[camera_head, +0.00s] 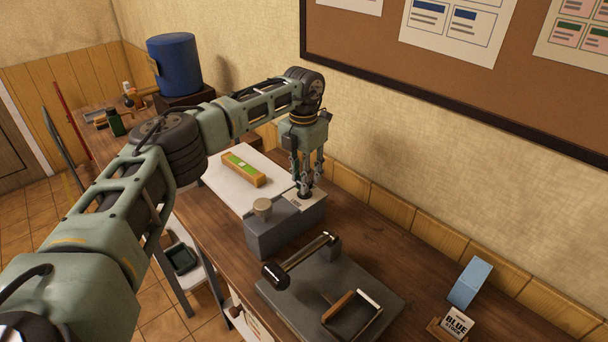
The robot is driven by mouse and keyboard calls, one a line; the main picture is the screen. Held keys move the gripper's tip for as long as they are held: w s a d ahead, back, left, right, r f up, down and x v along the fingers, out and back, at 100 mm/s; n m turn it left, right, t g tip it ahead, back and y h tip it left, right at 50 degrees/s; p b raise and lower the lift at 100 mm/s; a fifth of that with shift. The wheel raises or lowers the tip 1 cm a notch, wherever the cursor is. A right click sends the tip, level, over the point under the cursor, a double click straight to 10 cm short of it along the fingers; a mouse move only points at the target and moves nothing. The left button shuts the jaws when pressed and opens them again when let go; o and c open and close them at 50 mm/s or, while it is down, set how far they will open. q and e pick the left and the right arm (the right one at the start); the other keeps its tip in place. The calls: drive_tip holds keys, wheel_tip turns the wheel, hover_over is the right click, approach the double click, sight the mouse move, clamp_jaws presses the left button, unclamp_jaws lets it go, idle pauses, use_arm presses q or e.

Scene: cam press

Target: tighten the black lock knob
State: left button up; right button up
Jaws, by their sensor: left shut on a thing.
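The black lock knob (304,196) sits on top of a grey block (277,236) on the bench, and only a small dark part of it shows under my fingers. My left gripper (305,188) points straight down over the right end of the block and is shut on the knob. A pale tan round piece (262,206) stands at the left end of the block. My right gripper is out of view.
In front of the block lies a grey plate (375,275) with a black-ended lever (292,265) and an open wooden frame (350,313). A white board (225,187) with a yellow-green level-like bar (243,170) lies behind. A blue block (471,283) and a "BLUE STOCK" sign (459,322) stand right.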

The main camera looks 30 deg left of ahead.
use_arm(q)
drive_tip(key=shift+a+r, duration=0.1)
drive_tip(key=shift+a, duration=0.15)
drive_tip(key=o, duration=0.8)
drive_tip(key=shift+c, duration=0.2)
drive_tip(key=shift+o, duration=1.3)
drive_tip(key=shift+a, duration=0.15)
drive_tip(key=shift+d+r, duration=0.2)
wheel_tip(320, 180, up, 12)
drive_tip(key=shift+a+f, duration=0.15)
drive_tip(key=shift+f, duration=0.1)
